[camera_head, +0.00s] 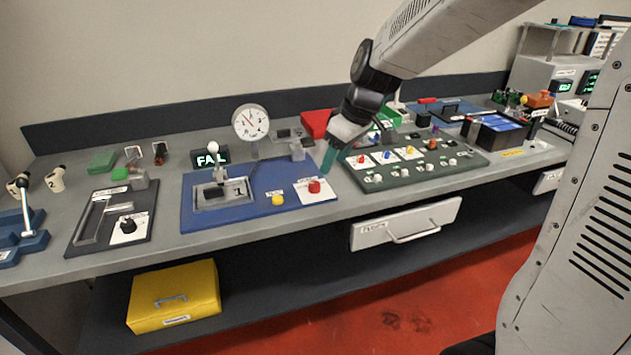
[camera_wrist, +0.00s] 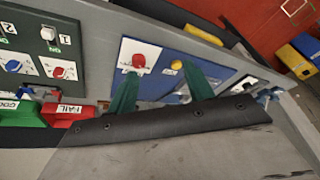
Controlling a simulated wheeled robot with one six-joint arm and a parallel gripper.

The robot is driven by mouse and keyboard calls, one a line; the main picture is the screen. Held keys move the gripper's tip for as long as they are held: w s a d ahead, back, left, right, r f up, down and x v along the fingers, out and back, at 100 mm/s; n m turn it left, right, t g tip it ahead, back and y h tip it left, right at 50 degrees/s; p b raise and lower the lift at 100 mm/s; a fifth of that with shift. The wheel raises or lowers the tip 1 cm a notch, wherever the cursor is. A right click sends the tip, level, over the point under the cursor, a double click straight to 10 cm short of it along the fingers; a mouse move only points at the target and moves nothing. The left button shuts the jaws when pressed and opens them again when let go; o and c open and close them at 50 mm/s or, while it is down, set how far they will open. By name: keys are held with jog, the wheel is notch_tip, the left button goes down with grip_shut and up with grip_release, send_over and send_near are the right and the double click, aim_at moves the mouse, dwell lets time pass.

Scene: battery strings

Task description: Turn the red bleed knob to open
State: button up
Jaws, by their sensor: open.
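The red bleed knob (camera_head: 314,186) sits on a white plate (camera_head: 322,196) at the right end of the blue panel (camera_head: 262,211). In the wrist view the red knob (camera_wrist: 138,61) shows just beyond the tip of one green finger. My gripper (camera_head: 327,160) is above and slightly right of the knob in the head view, pointing down. In the wrist view my gripper (camera_wrist: 155,78) has its two green fingers spread apart, with nothing between them. The knob appears apart from the fingers, though the exact gap is hard to judge.
A yellow button (camera_head: 278,199) is left of the knob. A dial gauge (camera_head: 251,122) and a display reading FAL (camera_head: 211,155) stand behind. A dark green panel (camera_head: 408,165) with several coloured knobs lies to the right. A red bin (camera_head: 316,122) stands behind my gripper.

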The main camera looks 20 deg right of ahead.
jog(key=n, duration=0.2)
send_near(315, 184)
jog(key=f, duration=0.1)
jog(key=shift+t, duration=0.3)
jog(key=x, duration=0.8)
jog(key=shift+s+a, duration=0.1)
jog(key=shift+r, duration=0.1)
jog(key=c, duration=1)
